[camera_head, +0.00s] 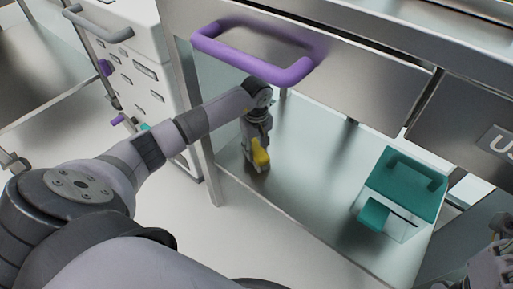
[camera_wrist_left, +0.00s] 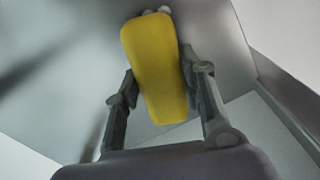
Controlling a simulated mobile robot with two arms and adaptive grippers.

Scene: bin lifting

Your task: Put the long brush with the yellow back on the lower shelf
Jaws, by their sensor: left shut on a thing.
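The brush with the yellow back (camera_head: 260,152) is in my left gripper (camera_head: 258,160), over the lower shelf (camera_head: 305,190) under the steel counter. In the left wrist view the yellow back (camera_wrist_left: 158,70) lies between the two fingers of the left gripper (camera_wrist_left: 160,88), which is shut on it. Pale bristles show a little past its far end. I cannot tell whether the brush touches the shelf. At the right edge of the head view part of my right gripper (camera_head: 493,268) shows; its fingers are not clear.
A clear bin with a teal lid (camera_head: 405,180) stands on the shelf to the right. A steel drawer with a purple handle (camera_head: 255,60) hangs above my left forearm. A shelf leg (camera_head: 207,165) stands left of the gripper. The middle of the shelf is clear.

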